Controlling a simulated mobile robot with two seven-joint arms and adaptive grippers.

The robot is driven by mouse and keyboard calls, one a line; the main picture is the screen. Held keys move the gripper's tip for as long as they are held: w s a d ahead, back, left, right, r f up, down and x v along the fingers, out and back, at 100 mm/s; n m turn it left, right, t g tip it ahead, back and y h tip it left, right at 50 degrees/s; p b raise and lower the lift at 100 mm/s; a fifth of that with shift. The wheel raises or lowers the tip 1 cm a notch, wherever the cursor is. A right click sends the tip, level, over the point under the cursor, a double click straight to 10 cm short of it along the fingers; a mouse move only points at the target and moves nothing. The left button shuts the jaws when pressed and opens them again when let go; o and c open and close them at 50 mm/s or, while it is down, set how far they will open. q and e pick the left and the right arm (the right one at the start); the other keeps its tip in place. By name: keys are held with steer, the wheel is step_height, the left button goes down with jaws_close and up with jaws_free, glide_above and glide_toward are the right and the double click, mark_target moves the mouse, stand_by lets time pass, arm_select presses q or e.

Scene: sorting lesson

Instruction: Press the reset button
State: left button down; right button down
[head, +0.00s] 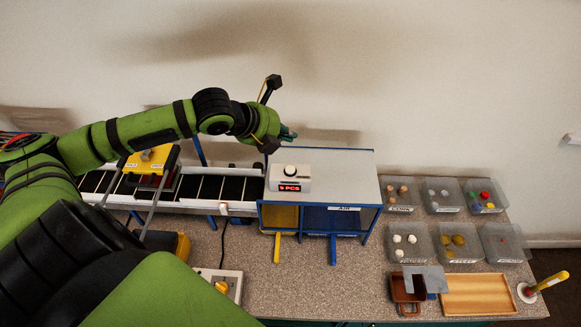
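A small white counter box (291,184) with a red display reading "PCS" sits on the white top of a blue-framed stand. My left gripper (288,132) is at the end of the green arm, behind and above the counter box in the picture, apart from the button. Its fingers look small and dark, seen from the side, and nothing is visible in them. Whether they are open or shut is unclear. My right gripper is not in view.
A conveyor (205,188) with a yellow-topped device (150,160) runs left of the blue-framed stand (343,180). A grey control box (222,283) with a yellow knob is in front. Clear bins (447,243), a wooden tray (478,309) and a yellow-handled tool (552,281) are at right.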

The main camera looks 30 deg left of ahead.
mark_target(287, 170)
arm_select(q)
step_height(287, 170, down, 8)
steer(key=b, duration=0.7)
steer(key=shift+b, duration=0.4)
steer(key=shift+w+f, duration=0.1)
steer(key=shift+f, duration=0.3)
steer(key=shift+f, duration=0.2)
stand_by(0.3)
steer(key=shift+f, duration=0.25)
steer(key=shift+f+b, duration=0.3)
steer(key=shift+f, duration=0.15)
stand_by(0.6)
steer(key=shift+r, duration=0.1)
steer(key=shift+r+p, duration=0.75)
steer(key=shift+p, duration=0.25)
steer(key=shift+r, duration=0.1)
